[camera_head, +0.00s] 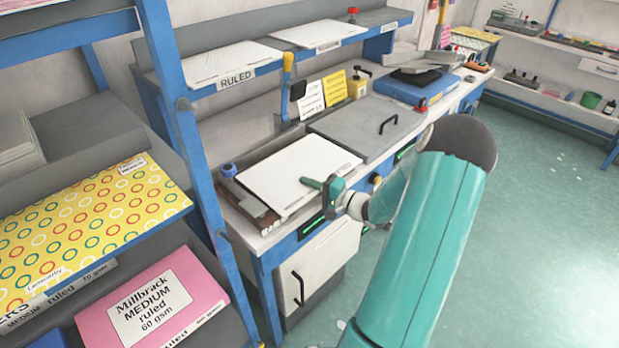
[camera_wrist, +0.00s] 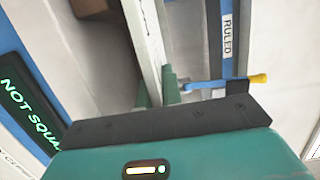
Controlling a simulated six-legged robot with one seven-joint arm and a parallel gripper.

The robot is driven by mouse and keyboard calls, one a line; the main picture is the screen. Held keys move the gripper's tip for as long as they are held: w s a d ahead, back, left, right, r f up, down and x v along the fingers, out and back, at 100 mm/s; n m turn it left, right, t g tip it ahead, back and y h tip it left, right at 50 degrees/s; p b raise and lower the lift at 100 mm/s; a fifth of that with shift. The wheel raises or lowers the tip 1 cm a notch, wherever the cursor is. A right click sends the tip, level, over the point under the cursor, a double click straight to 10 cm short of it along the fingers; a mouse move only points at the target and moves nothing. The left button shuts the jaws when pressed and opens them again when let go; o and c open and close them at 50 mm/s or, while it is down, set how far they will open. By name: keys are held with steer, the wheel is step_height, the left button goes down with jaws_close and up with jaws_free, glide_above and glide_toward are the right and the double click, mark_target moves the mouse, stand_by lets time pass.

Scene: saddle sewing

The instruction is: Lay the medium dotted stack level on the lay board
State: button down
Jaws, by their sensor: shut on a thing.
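My gripper (camera_head: 332,196) is at the front right corner of a white sheet stack (camera_head: 298,172) on the workbench. In the wrist view the green fingers (camera_wrist: 157,92) are shut on the pale edge of this stack (camera_wrist: 143,40). The stack looks nearly flat over a brown and grey tray (camera_head: 256,211) with a blue knob (camera_head: 228,170). I cannot tell whether it rests there or is held just above. No dots show on its top. I cannot tell for sure which surface is the lay board.
A grey lid with a black handle (camera_head: 368,125) lies right behind the stack. A shelf labelled RULED (camera_head: 237,78) holds white stacks above. A wrist view display reads NOT SQUA, cut off (camera_wrist: 28,105). A yellow-tipped lever (camera_wrist: 258,79) is near. Pink and patterned packs (camera_head: 150,308) fill the left rack.

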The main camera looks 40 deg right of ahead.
steer(key=shift+f, duration=0.65)
steer(key=c, duration=1.5)
jaws_free()
steer(key=v, duration=1.4)
